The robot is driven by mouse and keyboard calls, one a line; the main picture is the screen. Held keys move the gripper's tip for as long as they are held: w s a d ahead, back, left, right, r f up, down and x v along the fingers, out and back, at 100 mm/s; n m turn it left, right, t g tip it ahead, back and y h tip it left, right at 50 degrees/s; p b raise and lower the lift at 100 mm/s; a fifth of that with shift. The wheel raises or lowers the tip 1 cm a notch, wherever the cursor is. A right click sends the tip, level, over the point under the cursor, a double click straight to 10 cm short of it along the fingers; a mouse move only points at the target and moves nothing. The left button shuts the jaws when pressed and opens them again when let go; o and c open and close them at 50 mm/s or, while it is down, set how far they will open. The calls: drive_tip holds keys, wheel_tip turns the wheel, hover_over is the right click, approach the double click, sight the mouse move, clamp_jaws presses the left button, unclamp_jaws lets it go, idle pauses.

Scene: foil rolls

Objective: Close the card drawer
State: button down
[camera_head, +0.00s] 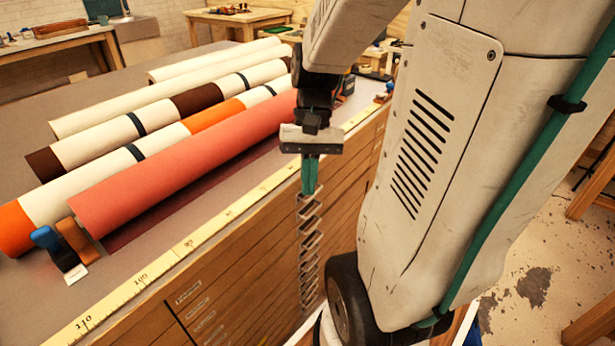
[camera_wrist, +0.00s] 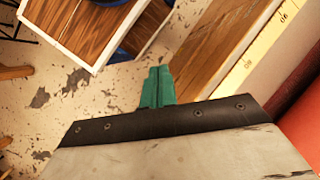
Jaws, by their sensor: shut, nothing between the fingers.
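The wooden drawer cabinet (camera_head: 250,255) stands below the table top, with several drawer fronts, metal label holders (camera_head: 188,293) and a column of pulls (camera_head: 309,240). I cannot tell which is the card drawer, and no drawer clearly stands out in the visible part. My arm hides the cabinet's right part. My gripper (camera_head: 309,188) has teal fingers, shut and empty, pointing down near the top of the pulls; I cannot tell if it touches the cabinet. In the wrist view the shut fingertips (camera_wrist: 158,72) show beside the cabinet's wood (camera_wrist: 215,65).
Rolls, including a red one (camera_head: 190,170), lie on the table top behind a yellow measuring strip (camera_head: 185,245). A wood-planked, white-edged box (camera_wrist: 95,30) shows at the wrist view's top left; I cannot tell what it is. Paint-flecked floor (camera_wrist: 50,105) lies below.

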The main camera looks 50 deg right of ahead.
drive_tip(key=s+d+f+m+t+y, duration=0.1)
drive_tip(key=s+d+f+m+t, duration=0.1)
drive_tip(key=d+f+m+t, duration=0.95)
drive_tip(key=s+d+f+m+t+y, duration=0.2)
drive_tip(key=d+f+m+t, duration=0.5)
drive_tip(key=d+f+m, duration=0.95)
drive_tip(key=t+h, duration=0.2)
drive_tip(key=h, duration=0.3)
approach(347, 194)
drive_tip(key=w, duration=0.4)
drive_tip(key=w+a, duration=0.1)
drive_tip(key=w, duration=0.2)
drive_tip(key=shift+r, duration=0.3)
